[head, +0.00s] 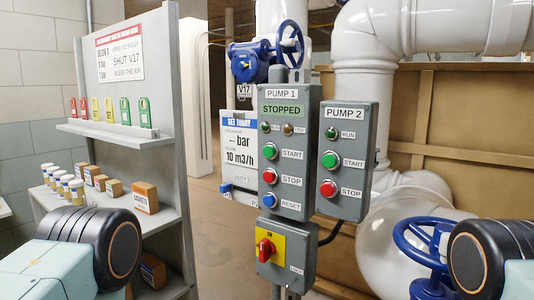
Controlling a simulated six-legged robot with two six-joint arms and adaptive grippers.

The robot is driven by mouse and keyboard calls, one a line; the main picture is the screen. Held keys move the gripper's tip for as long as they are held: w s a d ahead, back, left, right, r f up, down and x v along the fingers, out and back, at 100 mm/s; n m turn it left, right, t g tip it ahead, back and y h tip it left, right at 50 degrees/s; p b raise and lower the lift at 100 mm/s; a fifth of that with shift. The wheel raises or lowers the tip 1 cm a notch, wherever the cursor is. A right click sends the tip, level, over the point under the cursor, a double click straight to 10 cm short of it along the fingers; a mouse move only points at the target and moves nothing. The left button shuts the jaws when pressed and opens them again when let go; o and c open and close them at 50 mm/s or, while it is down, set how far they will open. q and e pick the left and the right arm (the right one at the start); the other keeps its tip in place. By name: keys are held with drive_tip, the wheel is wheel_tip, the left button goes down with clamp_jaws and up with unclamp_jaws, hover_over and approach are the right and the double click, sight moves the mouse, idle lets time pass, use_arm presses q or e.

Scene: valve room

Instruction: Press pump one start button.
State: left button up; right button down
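The grey pump 1 panel (281,205) stands upright at the centre of the head view. Its display (282,110) reads STOPPED in dark letters on green. The green start button (270,154) sits below the display, with a START label to its right. The red stop button (269,177) and the blue reset button (269,200) are under it. Nothing touches the start button. Parts of my arms show at the lower left and lower right corners, well apart from the panel. Neither gripper is in view.
The pump 2 panel (348,206) is close on the right, with its own green and red buttons. A yellow plate with a red rotary switch (265,249) is below. Shelves (116,139) stand left. A blue handwheel (289,44) is above; another (432,289) is lower right.

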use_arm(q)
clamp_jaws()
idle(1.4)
